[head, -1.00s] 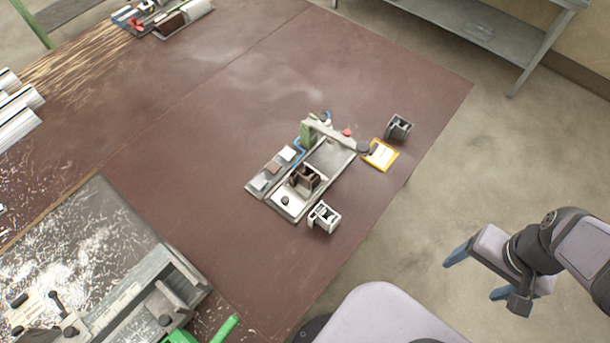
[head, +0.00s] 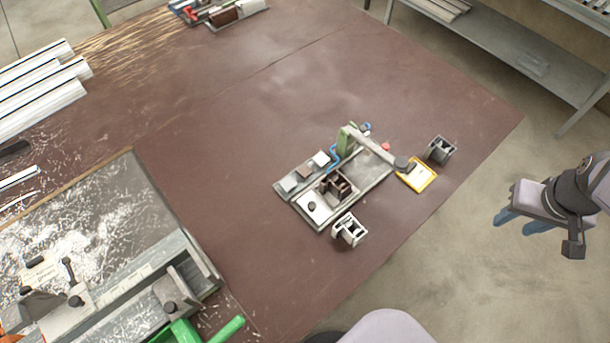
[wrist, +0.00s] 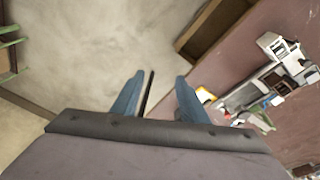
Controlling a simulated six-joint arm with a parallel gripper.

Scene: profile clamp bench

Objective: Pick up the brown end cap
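A small brown end cap (head: 304,172) seems to lie in the narrow grey strip tray (head: 280,193) beside the clamp fixture, between a grey cap (head: 288,184) and a white cap (head: 321,159). A larger dark brown block (head: 337,187) sits in the fixture (head: 373,172). My gripper (head: 521,222) hangs off the right side of the bench, well apart from the tray. In the wrist view its two blue fingers (wrist: 158,82) are spread with nothing held between them. I cannot pick out the brown cap in the wrist view.
Grey profile pieces stand in front of the fixture (head: 349,230) and behind it (head: 440,149). A yellow-edged card (head: 417,175) lies at the fixture's right end. A green post (head: 345,141) with an arm rises over the fixture.

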